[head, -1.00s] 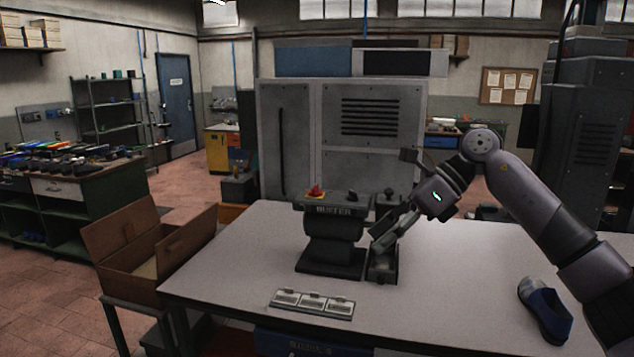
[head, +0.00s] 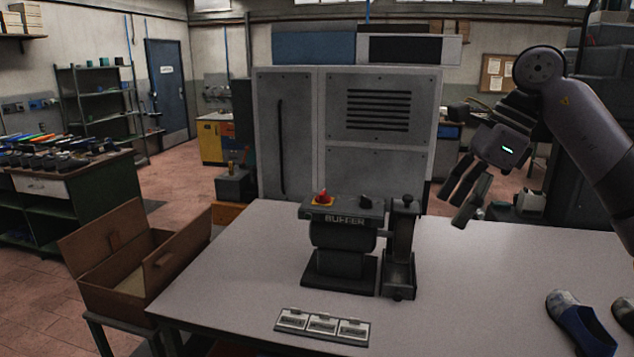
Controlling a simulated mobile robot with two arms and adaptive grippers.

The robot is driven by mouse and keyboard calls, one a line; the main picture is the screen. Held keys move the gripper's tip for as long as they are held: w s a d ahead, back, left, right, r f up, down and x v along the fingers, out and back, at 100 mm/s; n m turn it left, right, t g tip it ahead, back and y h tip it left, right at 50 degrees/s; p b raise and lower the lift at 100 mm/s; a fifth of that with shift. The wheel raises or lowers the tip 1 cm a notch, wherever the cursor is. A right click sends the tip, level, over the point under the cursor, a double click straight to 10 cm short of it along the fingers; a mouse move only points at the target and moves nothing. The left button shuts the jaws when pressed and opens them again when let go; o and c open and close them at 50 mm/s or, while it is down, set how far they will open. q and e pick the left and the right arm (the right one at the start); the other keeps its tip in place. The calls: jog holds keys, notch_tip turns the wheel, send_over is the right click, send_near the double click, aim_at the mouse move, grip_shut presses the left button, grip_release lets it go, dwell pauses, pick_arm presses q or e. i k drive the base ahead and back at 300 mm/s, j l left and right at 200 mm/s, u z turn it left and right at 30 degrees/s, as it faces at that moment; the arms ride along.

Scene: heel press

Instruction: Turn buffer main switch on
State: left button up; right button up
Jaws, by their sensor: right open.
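The buffer (head: 341,240) stands upright on the table, a dark machine with "BUFFER" lettered on its front. On its top are a red knob on a yellow plate (head: 322,199) at the left and a black knob (head: 365,202) at the right. The views do not make clear which is the main switch or its setting. My right gripper (head: 464,205) is open and empty, above the table to the right of the buffer and clear of it. My left gripper is not in view.
A dark upright fixture (head: 399,255) stands close against the buffer's right side. A labelled plate (head: 322,326) lies in front. Blue shoes (head: 580,324) are at the table's right. A cardboard box (head: 135,265) stands left of the table (head: 470,290). A grey cabinet (head: 375,160) is behind.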

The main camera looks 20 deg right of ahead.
aim_at(322, 198)
jog(key=i, duration=1.5)
